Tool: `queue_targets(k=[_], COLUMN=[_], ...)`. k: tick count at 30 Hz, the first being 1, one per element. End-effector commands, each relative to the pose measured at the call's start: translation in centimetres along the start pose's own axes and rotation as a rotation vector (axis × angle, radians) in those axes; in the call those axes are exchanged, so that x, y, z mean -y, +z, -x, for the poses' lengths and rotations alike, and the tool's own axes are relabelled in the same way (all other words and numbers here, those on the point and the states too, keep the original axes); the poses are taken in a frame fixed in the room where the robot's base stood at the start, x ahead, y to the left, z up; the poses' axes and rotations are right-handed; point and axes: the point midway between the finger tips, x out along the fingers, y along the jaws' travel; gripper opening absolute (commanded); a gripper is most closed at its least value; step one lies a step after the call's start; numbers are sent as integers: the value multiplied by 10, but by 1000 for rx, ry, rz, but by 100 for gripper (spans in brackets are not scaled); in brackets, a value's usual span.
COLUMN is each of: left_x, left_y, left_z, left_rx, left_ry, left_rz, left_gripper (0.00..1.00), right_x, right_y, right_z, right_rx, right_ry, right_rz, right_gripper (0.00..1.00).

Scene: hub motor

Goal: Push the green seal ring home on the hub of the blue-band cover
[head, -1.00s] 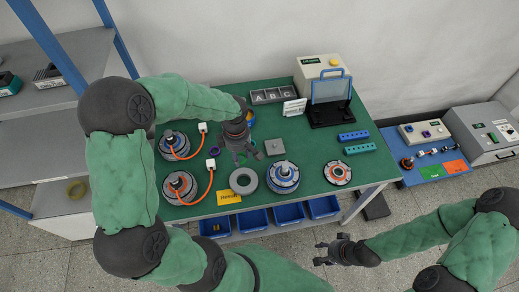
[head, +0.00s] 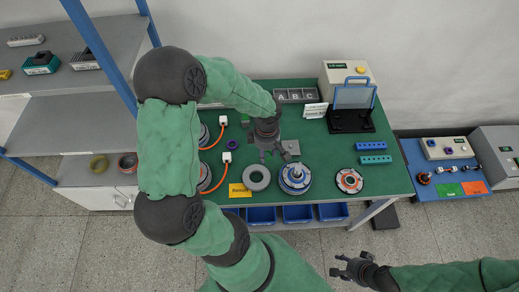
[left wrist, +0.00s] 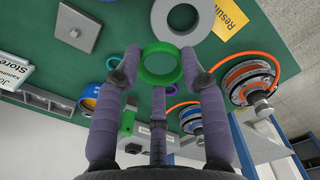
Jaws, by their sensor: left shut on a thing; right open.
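My left gripper (head: 270,155) is over the green table, behind the grey ring. In the left wrist view its fingers (left wrist: 161,62) are shut on the green seal ring (left wrist: 161,80), held at the fingertips with its opening facing the camera. The head view does not show the ring clearly. A round hub unit with blue and white rings (head: 295,186) and an upright central shaft stands right of the grey ring; it looks like the blue-band cover. My left gripper is apart from it, to its upper left. My right gripper (head: 347,270) is open and empty in front of the table.
A grey ring (head: 257,187) lies beside the hub unit. An orange-and-white disc (head: 349,190) lies to the right. Two motors with orange cables (head: 217,170) stand at the left, partly behind my arm. Teal and blue blocks (head: 375,160) lie at the right. Blue bins (head: 298,214) hang in front.

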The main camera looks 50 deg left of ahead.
Motion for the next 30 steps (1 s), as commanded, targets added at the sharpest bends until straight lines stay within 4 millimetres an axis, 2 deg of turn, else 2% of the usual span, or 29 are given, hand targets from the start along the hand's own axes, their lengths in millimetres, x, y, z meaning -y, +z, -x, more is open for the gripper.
queue_targets(k=[30], left_x=[-20], left_y=[103], left_z=[0], left_rx=[0], left_ry=[-1], left_rz=[-4], left_gripper=[27], right_x=[3], right_y=[0], right_z=[10], right_rx=[-1], right_ry=[0], right_rz=[0], right_gripper=[49])
